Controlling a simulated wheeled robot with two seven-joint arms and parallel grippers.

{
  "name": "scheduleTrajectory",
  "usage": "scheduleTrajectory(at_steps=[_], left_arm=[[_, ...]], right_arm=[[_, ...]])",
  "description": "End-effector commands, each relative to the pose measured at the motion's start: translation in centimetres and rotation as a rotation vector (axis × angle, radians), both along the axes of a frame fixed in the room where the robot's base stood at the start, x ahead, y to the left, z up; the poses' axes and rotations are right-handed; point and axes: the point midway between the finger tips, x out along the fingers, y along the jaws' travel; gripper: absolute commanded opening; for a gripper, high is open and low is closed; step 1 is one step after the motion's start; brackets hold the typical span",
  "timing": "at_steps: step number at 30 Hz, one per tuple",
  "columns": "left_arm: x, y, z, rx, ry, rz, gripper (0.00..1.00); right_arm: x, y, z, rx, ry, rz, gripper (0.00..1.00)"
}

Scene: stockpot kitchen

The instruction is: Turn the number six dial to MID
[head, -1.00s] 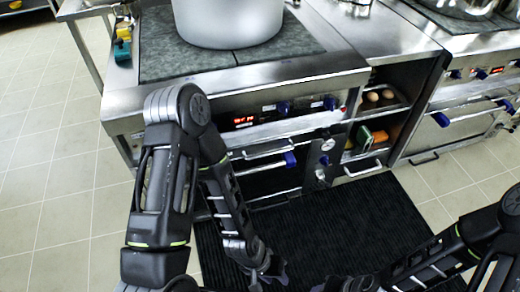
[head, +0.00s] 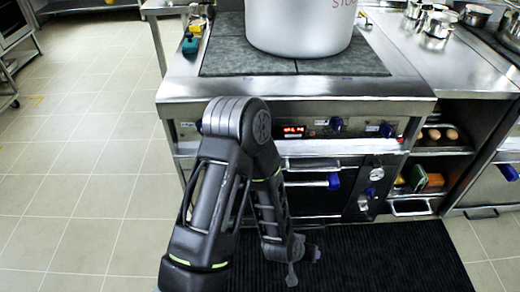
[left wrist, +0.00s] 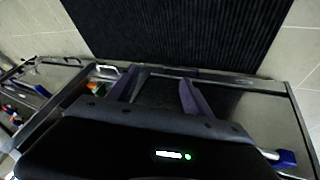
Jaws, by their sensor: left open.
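The stove front (head: 300,107) carries a control panel with blue dials. One blue dial (head: 336,125) is right of the red display (head: 293,130), and another blue dial (head: 386,130) is near the panel's right end. The numbers are too small to read, so I cannot tell which is number six. A further blue knob shows partly at the panel's left, beside my left arm. My left gripper (head: 303,262) hangs low in front of the oven, apart from the dials. In the left wrist view its fingers (left wrist: 158,88) are spread with nothing between them. My right gripper is out of view.
A large stockpot (head: 300,28) stands on the cooktop. The oven handle (head: 318,182) and lower knobs project from the front. Shelves with eggs (head: 443,134) are at right. A black mat (head: 370,260) covers the floor before the stove; tiled floor is clear at left.

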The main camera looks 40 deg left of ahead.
Motion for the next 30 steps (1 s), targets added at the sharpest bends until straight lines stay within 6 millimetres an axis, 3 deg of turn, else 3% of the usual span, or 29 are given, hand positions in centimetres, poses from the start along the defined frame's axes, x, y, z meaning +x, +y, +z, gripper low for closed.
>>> scheduleTrajectory(at_steps=[1,2,3,6,9,12,15,18,30], left_arm=[[3.7,2.9,-1.9,0.055,-0.110,0.065,0.58],[5.8,4.8,-1.5,0.091,-0.180,0.108,0.58],[8.3,7.5,-0.7,0.143,-0.273,0.167,0.58],[13.2,14.2,2.5,0.271,-0.500,0.316,0.58],[15.4,19.9,6.7,0.389,-0.690,0.456,0.58],[15.9,23.9,10.4,0.481,-0.828,0.564,0.58],[15.6,26.3,12.9,0.537,-0.906,0.632,0.58],[15.3,27.1,14.2,0.560,-0.936,0.659,0.58],[15.6,27.4,14.4,0.561,-0.937,0.660,0.58]], right_arm=[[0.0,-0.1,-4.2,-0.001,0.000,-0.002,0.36],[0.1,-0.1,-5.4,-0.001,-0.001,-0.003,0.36],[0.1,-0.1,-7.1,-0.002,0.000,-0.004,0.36],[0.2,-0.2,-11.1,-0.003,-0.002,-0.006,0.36],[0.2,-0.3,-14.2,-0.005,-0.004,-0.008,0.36],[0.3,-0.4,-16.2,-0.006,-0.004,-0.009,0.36],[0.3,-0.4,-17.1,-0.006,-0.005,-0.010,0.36],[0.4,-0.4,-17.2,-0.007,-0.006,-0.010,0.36],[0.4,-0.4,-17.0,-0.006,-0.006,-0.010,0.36]])
